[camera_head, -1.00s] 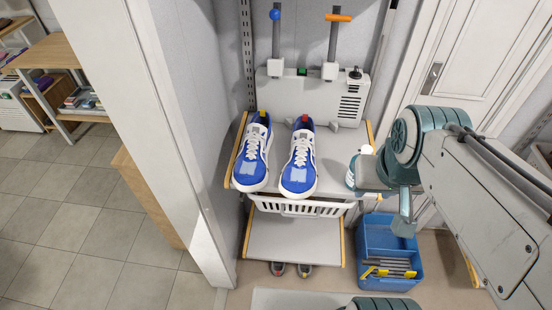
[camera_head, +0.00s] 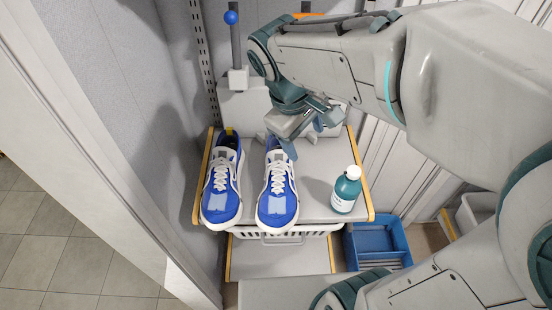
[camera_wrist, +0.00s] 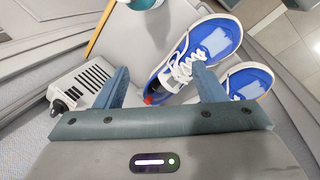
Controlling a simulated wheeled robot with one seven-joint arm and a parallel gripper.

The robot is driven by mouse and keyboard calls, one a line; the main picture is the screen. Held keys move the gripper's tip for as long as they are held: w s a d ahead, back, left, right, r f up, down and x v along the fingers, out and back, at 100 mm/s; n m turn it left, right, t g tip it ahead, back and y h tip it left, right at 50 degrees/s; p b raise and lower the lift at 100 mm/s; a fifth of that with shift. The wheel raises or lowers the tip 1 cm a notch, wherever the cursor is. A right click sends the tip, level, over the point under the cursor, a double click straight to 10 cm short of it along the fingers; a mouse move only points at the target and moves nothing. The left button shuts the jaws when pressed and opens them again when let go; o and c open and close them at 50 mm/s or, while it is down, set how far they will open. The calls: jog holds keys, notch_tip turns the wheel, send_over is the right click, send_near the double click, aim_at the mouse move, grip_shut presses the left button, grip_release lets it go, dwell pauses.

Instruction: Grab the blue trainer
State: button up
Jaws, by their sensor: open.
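Two blue-and-white trainers stand side by side on a grey shelf, toes toward the front. The left trainer (camera_head: 222,195) has a yellow heel tab. The right trainer (camera_head: 277,198) has its heel partly hidden by my gripper (camera_head: 300,137).
A teal bottle (camera_head: 347,190) with a white cap stands on the shelf (camera_head: 318,160) to the right. A white basket (camera_head: 285,233) hangs below, and a blue bin (camera_head: 377,245) stands lower right. A wall closes the left.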

aim_at(277, 158)
jog(key=w+a+f+n+h+b, duration=0.25)
jog(key=w+a+n, duration=0.25)
jog(key=a+n, duration=0.5)
jog(key=w+d+f, duration=0.1)
jog(key=f, duration=0.3)
jog(key=w+d+f+m+p, duration=0.1)
jog(key=d+f, duration=0.1)
jog(key=f, duration=0.2)
jog(key=d+f+m+p, duration=0.1)
jog(key=f, duration=0.3)
jog(key=shift+w+d+f+t+h, duration=0.2)
jog(key=shift+w+d+t+h, duration=0.1)
jog(key=shift+w, duration=0.1)
grip_shut()
